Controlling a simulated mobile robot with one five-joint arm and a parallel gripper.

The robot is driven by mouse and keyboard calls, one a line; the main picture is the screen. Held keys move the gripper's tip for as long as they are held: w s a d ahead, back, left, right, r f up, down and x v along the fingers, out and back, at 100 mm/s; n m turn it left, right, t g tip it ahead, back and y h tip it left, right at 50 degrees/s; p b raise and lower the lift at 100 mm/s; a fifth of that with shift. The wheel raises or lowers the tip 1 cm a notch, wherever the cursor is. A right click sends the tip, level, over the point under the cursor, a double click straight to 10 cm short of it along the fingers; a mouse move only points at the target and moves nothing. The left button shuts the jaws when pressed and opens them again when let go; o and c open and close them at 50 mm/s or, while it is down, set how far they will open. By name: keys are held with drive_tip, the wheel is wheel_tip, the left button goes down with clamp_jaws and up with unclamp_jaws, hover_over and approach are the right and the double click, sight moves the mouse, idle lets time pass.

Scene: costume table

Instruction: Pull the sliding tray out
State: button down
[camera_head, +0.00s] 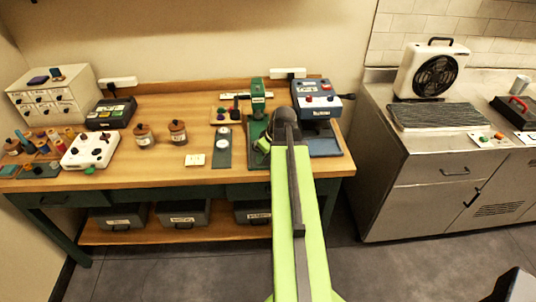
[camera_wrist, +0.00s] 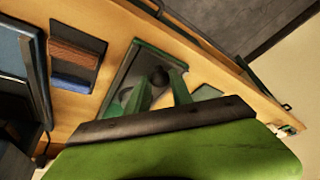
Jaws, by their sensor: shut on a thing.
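The sliding tray (camera_wrist: 128,72) shows in the wrist view as a dark flat panel with a green rim. A dark round knob (camera_wrist: 158,73) stands on it. My gripper (camera_wrist: 160,84) has its two green fingers either side of the knob and is shut on it. In the head view, the green tray base (camera_head: 256,132) shows just left of my arm, below a green upright press-like part (camera_head: 258,98). My gripper (camera_head: 264,145) is there, mostly behind my own wrist. The contact itself is hidden in the head view.
A blue-grey machine (camera_head: 318,97) stands close on the right of my arm. A grey-green strip with two round dials (camera_head: 222,148) lies on the left. Jars (camera_head: 178,132) and a white control box (camera_head: 90,150) are farther left. The wooden table's (camera_head: 205,177) front edge is clear.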

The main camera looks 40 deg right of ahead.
drive_tip(key=shift+a, duration=0.25)
drive_tip(key=c, duration=1.1)
unclamp_jaws()
drive_tip(key=shift+s, duration=0.15)
drive_tip(key=shift+d, duration=0.1)
drive_tip(key=shift+r+p, duration=0.4)
drive_tip(key=p+v, duration=1.5)
drive_tip(key=v, duration=0.1)
drive_tip(key=shift+s+d+r, duration=0.1)
drive_tip(key=shift+s+r, duration=0.05)
drive_tip(key=shift+r, duration=0.1)
